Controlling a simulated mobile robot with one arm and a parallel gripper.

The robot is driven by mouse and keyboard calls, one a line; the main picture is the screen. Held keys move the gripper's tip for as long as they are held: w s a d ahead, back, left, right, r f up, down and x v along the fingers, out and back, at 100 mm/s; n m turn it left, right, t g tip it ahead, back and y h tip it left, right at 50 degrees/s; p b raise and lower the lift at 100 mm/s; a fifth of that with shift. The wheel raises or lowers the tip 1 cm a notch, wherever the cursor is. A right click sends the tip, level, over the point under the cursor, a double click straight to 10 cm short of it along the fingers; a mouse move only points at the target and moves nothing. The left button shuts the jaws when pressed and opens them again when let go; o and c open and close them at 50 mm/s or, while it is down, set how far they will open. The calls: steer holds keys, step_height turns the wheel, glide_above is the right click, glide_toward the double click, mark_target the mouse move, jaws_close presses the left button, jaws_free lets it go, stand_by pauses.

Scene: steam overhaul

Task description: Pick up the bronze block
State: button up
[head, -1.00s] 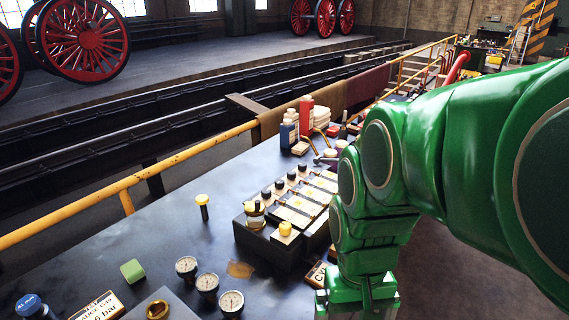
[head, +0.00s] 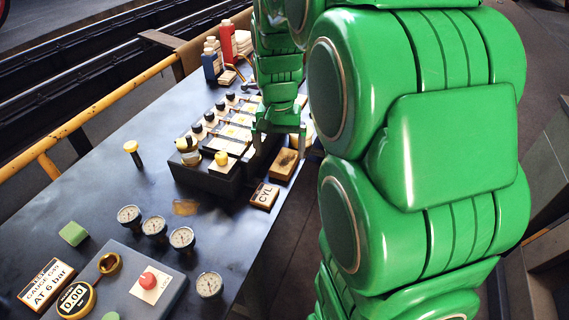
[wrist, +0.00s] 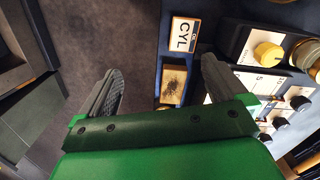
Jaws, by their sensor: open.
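The bronze block (head: 285,164) is a small brownish block with a dark patch on top. It lies near the right edge of the dark bench, just behind the CYL sign (head: 264,196) and right of the black valve box. My gripper (head: 281,146) is above and slightly behind the block, fingers apart and empty. In the wrist view the block (wrist: 173,86) shows between the open fingers of my gripper (wrist: 161,68), nearer the right finger, and apart from both. Its lower end there is partly hidden by my gripper's body.
The black box (head: 205,172) with yellow and black knobs stands close left of the block. Several gauges (head: 155,223) and a grey control panel (head: 125,280) are nearer on the bench (head: 95,190). Bottles (head: 211,62) stand at the back. Floor lies right of the bench edge.

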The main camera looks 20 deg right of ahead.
mark_target(285, 160)
steer(key=w+d+f+m, duration=0.2)
steer(key=w+d+f, duration=0.15)
steer(key=w, duration=0.25)
steer(key=w+d+f+m, duration=0.1)
steer(key=w+d+f, duration=0.25)
steer(key=w, duration=0.35)
steer(key=shift+t, duration=0.3)
steer(key=shift+f, duration=5.7)
jaws_close()
